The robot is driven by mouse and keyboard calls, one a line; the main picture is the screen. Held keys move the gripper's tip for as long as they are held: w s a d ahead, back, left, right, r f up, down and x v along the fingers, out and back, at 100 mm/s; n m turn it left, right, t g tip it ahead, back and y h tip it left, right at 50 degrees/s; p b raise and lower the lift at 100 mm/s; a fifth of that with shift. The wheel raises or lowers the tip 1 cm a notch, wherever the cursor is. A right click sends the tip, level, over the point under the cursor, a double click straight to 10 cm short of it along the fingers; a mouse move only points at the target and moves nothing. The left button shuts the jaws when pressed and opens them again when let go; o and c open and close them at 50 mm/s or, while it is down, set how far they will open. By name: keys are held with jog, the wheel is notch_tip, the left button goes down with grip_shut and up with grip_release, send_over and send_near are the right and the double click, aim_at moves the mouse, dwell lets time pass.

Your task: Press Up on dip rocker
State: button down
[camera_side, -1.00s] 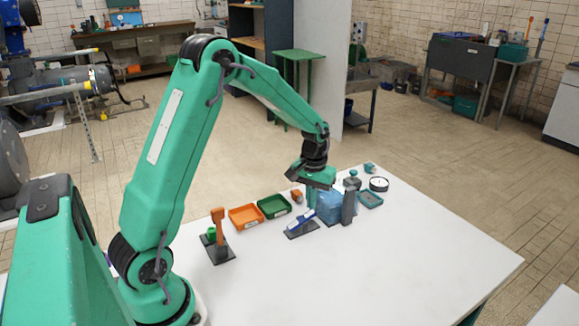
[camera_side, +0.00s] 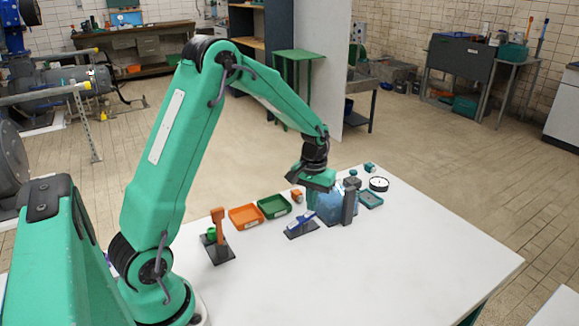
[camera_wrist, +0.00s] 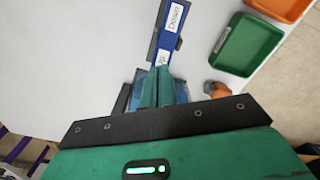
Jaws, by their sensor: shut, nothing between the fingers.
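The dip rocker is a blue bar on a dark base (camera_side: 301,224) on the white table. In the wrist view the rocker (camera_wrist: 167,40) shows a white Down label at its far end. The Up label (camera_wrist: 163,58) is at its near end, partly hidden by my fingers. My gripper (camera_wrist: 159,70) is shut and empty, with its fingertips over or right at the Up end. In the side view my gripper (camera_side: 312,205) points down at the rocker's far end. Whether the fingertips touch the rocker is hard to tell.
A translucent blue block (camera_side: 332,207) and a dark upright block (camera_side: 349,206) stand close right of my fingers. Orange (camera_side: 244,216) and green (camera_side: 273,206) trays lie to the left. An orange-handled lever (camera_side: 219,235) stands nearer my base. The table front is clear.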

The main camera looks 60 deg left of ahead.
aim_at(311, 214)
jog(key=shift+s+f, duration=0.1)
jog(key=shift+f, duration=1.35)
dwell(0.4)
jog(key=shift+r, duration=4.4)
jog(key=s+d+r+m+t, duration=0.3)
jog(key=s+d+r, duration=0.4)
jog(key=s+r, duration=0.3)
jog(key=s+d+r+m+t, duration=0.2)
jog(key=s+d, duration=0.3)
jog(key=s, duration=0.6)
jog(key=shift+d+r+m+t, duration=0.3)
jog(key=shift+r+m, duration=0.1)
jog(key=shift+m, duration=0.1)
